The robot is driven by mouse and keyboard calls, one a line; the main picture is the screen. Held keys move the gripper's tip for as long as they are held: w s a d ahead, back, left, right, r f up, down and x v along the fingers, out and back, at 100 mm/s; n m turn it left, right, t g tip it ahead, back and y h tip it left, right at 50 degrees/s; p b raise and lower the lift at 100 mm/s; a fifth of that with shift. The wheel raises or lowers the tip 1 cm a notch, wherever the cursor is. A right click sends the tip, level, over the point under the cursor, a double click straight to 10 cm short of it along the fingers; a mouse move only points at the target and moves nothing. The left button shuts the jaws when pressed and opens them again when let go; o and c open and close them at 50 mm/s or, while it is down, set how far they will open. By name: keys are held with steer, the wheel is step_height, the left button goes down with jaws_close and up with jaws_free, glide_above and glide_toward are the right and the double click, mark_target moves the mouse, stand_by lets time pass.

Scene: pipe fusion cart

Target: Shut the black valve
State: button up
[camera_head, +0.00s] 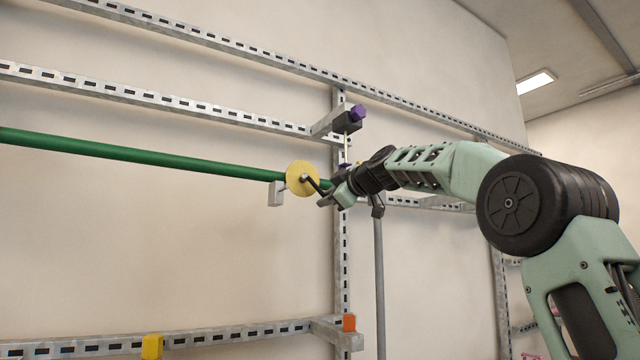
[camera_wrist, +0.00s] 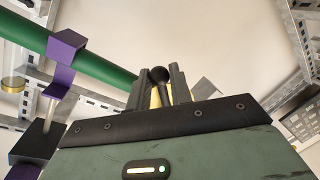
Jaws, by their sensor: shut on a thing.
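The black valve shows as a dark lever (camera_head: 314,184) in front of a round yellow disc (camera_head: 300,178), at the right end of the green pipe (camera_head: 150,153). My gripper (camera_head: 328,196) is at the lever's outer end, just right of the disc. In the wrist view my gripper (camera_wrist: 160,84) has one finger on each side of the lever's black rounded knob (camera_wrist: 159,75), and it is shut on the lever. The yellow disc shows behind the fingers. The valve's body and the lever's root are mostly hidden.
Slotted metal rails cross the wall, and an upright (camera_head: 342,250) stands behind my gripper. A purple clamp (camera_wrist: 66,48) holds the pipe close by. A grey block (camera_head: 276,194) sits below the disc. Orange (camera_head: 349,323) and yellow (camera_head: 152,346) blocks sit on the lower rail.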

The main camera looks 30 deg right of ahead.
steer(key=shift+a+f+m, duration=0.2)
steer(key=shift+f+m, duration=0.05)
steer(key=shift+m, duration=0.15)
steer(key=shift+a+f+m+y+b, duration=0.5)
steer(key=shift+m+b, duration=0.4)
steer(key=shift+b, duration=0.2)
steer(key=shift+r, duration=0.1)
